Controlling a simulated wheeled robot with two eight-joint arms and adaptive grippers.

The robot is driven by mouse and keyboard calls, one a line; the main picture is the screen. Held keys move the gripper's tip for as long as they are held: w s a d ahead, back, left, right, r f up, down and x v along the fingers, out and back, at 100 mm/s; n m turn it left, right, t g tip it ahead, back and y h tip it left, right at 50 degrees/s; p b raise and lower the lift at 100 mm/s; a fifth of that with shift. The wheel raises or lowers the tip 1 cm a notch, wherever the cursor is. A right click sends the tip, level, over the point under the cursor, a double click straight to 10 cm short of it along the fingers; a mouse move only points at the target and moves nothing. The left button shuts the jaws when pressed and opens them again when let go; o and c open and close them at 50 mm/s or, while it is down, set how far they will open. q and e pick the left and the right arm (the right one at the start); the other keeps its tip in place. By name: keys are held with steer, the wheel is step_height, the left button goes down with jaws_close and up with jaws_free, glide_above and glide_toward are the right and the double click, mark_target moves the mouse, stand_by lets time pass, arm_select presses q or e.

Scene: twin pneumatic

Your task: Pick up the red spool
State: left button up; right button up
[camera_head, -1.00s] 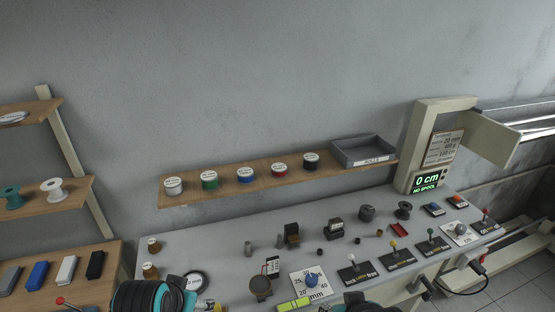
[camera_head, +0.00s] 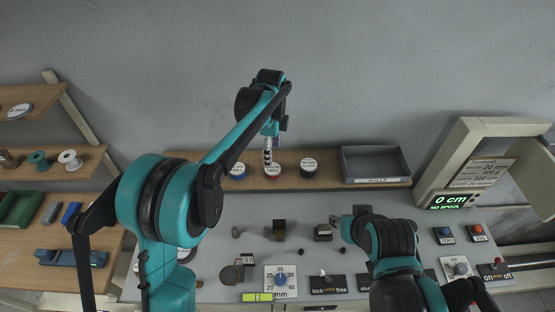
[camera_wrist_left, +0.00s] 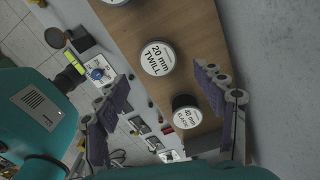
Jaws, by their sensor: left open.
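The red spool (camera_head: 272,173) sits on the wooden wall shelf between the blue spool (camera_head: 238,171) and the black spool (camera_head: 309,168). In the left wrist view it appears to be the spool with the white "20 mm TWILL" label (camera_wrist_left: 158,58); its red side barely shows. My left gripper (camera_head: 268,154) is just above the red spool in the head view and partly covers it. In the left wrist view my left gripper (camera_wrist_left: 163,84) is open, with its fingers wide apart and nothing between them. My right gripper (camera_head: 343,224) is over the bench; its fingers are unclear.
A grey tray (camera_head: 376,178) stands on the shelf right of the black spool, whose "40 mm ELASTIC" label shows in the wrist view (camera_wrist_left: 187,113). The bench (camera_head: 225,292) below carries knobs, levers and small blocks.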

mark_target(273, 169)
arm_select(q)
steer(key=f, duration=0.6)
steer(key=shift+s+d+f, duration=0.1)
steer(key=shift+s+f, duration=0.1)
steer(key=shift+f, duration=0.45)
steer(key=c, duration=1.2)
